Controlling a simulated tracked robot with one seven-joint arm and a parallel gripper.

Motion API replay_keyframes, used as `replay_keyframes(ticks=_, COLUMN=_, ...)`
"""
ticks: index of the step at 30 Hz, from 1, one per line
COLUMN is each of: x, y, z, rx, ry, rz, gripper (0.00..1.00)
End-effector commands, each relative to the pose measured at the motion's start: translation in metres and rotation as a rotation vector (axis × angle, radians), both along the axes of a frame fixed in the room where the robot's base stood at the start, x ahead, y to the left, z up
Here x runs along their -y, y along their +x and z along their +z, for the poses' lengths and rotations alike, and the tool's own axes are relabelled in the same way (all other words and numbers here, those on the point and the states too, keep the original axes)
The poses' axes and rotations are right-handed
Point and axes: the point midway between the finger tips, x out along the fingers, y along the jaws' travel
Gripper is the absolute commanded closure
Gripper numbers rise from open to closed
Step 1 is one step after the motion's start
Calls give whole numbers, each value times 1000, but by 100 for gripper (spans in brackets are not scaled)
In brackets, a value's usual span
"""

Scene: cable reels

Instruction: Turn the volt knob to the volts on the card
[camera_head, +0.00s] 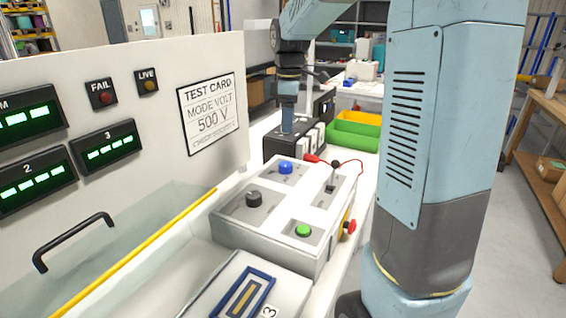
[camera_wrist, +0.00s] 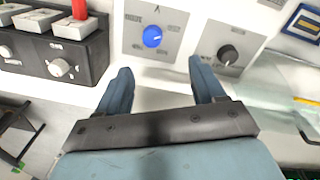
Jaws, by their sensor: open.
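The test card (camera_head: 210,113) on the white panel reads "MODE VOLT 500 V", with a smaller line below. The white control box (camera_head: 262,240) carries a blue knob (camera_head: 286,167) and a black knob (camera_head: 254,198). The labels around both are too small to read, so I cannot tell which is the volt knob. In the wrist view, my gripper (camera_wrist: 161,80) is open and empty. The blue knob (camera_wrist: 152,37) shows beyond the gap between its fingers, and the black knob (camera_wrist: 228,54) beyond its right finger. Neither knob is between the fingers.
The box also has a green button (camera_head: 303,231), a small lever (camera_head: 331,180) and a red side button (camera_head: 350,227). A black unit with white switches (camera_wrist: 50,45) stands beside it, with a red lead (camera_head: 345,163) nearby. Green bins (camera_head: 355,136) stand behind.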

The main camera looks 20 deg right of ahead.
Motion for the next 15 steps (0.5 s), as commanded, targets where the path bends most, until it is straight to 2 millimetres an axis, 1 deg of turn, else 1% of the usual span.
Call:
replay_keyframes(ticks=1, x=0, y=10, z=-6, rx=-15, ry=0, rz=33, gripper=31)
replay_keyframes(ticks=3, x=1, y=18, z=-11, rx=-29, ry=0, rz=73, gripper=31)
replay_keyframes(ticks=6, x=1, y=26, z=-16, rx=-42, ry=1, rz=109, gripper=31)
replay_keyframes(ticks=11, x=1, y=29, z=-25, rx=-48, ry=2, rz=127, gripper=31)
replay_keyframes(ticks=15, x=1, y=29, z=-42, rx=-49, ry=1, rz=126, gripper=31)
